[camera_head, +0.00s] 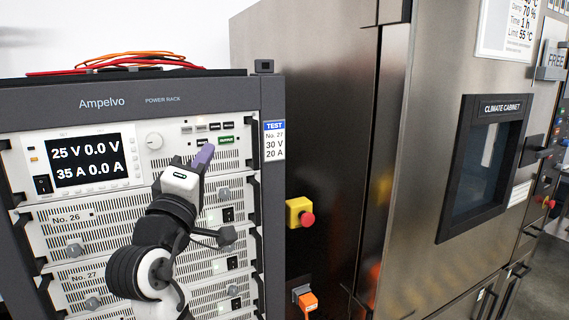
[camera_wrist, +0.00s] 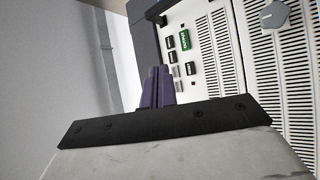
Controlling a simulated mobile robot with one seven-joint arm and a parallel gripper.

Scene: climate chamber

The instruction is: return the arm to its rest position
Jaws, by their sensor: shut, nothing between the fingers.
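My gripper (camera_head: 205,154) is in front of the upper unit of the power rack (camera_head: 120,104), its purple fingertips pointing up and right, just below the green output button (camera_head: 227,140). The fingers are together with nothing between them. In the wrist view my gripper (camera_wrist: 158,84) shows its purple fingers closed, left of the panel's green button (camera_wrist: 185,42) and small dark buttons. Whether the fingertips touch the panel cannot be told. My arm reaches up from the bottom of the head view and hides part of the lower rack units.
The rack display (camera_head: 86,162) reads 25 V 0.0 V and 35 A 0.0 A. Red and orange cables (camera_head: 120,62) lie on the rack. The steel climate cabinet (camera_head: 440,180) stands at right, with a red-and-yellow emergency stop (camera_head: 300,212) and orange plug (camera_head: 308,302) between.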

